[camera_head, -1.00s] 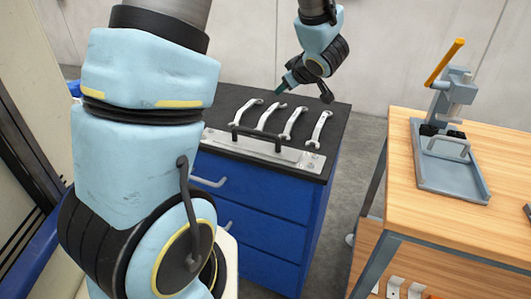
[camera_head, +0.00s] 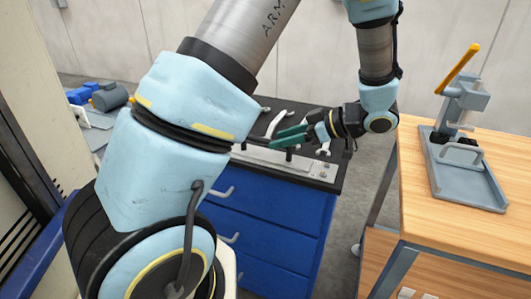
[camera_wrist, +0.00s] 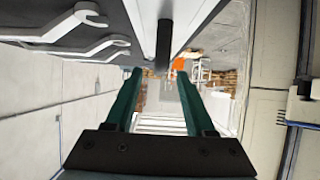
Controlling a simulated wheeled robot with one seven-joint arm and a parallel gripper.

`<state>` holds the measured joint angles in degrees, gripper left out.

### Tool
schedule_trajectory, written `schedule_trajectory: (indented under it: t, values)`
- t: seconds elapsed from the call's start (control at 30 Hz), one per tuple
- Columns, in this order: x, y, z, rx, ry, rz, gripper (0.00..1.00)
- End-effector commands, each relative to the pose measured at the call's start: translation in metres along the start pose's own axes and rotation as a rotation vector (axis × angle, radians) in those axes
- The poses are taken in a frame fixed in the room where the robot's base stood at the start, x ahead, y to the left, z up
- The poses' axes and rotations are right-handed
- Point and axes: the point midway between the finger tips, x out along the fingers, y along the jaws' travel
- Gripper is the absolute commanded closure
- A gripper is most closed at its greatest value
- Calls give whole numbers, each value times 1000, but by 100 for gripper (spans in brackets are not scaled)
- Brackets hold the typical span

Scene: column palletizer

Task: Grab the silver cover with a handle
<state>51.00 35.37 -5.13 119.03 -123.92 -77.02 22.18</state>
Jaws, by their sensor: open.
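The silver cover (camera_head: 255,155) is a long flat plate on the front of the blue cabinet's dark top. Its black bar handle (camera_wrist: 163,45) shows in the wrist view, ahead of and between the tips of my two green fingers. My gripper (camera_head: 273,140) is open and held low over the cover, with its fingers pointing left in the head view. It also shows in the wrist view (camera_wrist: 158,72), with a clear gap between the fingers. My fingers hide most of the handle in the head view, so contact with it cannot be told.
Silver wrenches (camera_wrist: 85,50) lie on the cabinet top behind the cover. The blue drawer cabinet (camera_head: 265,215) stands below. A wooden table (camera_head: 440,225) with a grey press (camera_head: 465,180) and its yellow lever is at the right, across a floor gap.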

Motion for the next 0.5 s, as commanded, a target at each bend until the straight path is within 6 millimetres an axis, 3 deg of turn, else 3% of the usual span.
schedule_trajectory:
  t: [0.3, 0.5]
  values:
    - [41, 0, -7, 2, 3, -3, 45]
    - [53, 0, -5, 0, 0, 1, 45]
